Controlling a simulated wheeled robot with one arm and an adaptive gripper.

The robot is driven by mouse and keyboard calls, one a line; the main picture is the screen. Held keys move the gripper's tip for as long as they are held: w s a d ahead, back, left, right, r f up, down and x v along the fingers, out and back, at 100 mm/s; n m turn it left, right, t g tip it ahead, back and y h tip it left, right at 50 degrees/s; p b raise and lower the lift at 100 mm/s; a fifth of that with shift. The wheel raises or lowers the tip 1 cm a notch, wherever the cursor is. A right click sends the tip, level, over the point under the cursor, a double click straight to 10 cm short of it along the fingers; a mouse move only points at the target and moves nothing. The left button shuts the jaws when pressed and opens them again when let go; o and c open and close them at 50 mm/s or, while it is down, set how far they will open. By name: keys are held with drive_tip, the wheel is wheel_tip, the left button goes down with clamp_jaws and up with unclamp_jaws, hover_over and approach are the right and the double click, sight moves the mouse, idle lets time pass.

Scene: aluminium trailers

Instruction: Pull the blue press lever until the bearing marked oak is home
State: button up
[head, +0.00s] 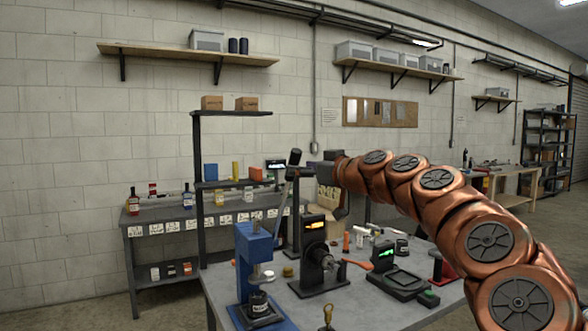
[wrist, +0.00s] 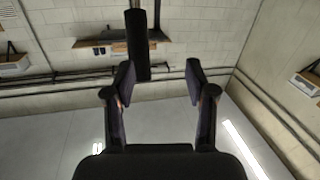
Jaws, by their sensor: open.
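The blue press (head: 254,262) stands at the near left of the grey workbench. Its lever (head: 280,205) rises steeply, leaning slightly right, and ends in a black grip (head: 294,157). A dark round part with a pale label (head: 259,301) sits on the press base under the ram; I cannot read the label. My gripper (head: 312,166) is at the height of the grip, just right of it. In the wrist view my gripper (wrist: 160,78) is open, with the black grip (wrist: 138,45) reaching in near the left finger; I cannot tell whether they touch.
A black machine with an orange display (head: 314,225) stands right of the press. A black device with a green display (head: 384,255) and small bottles are farther right. A brass-coloured object (head: 328,315) is at the front edge. A shelf rack (head: 196,160) stands behind.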

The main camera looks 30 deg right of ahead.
sight(298, 164)
drive_tip(key=d, duration=0.2)
drive_tip(key=shift+d+r+t+h, duration=0.3)
drive_tip(key=shift+d+h, duration=0.05)
drive_tip(key=shift+h, duration=0.05)
drive_tip(key=shift+w+a+p, duration=0.2)
drive_tip(key=shift+w+p, duration=0.35)
drive_tip(key=shift+w, duration=1.35)
drive_tip(key=shift+w+a+p, duration=0.2)
drive_tip(key=shift+w+p, duration=0.35)
drive_tip(key=shift+w, duration=1.3)
clamp_jaws()
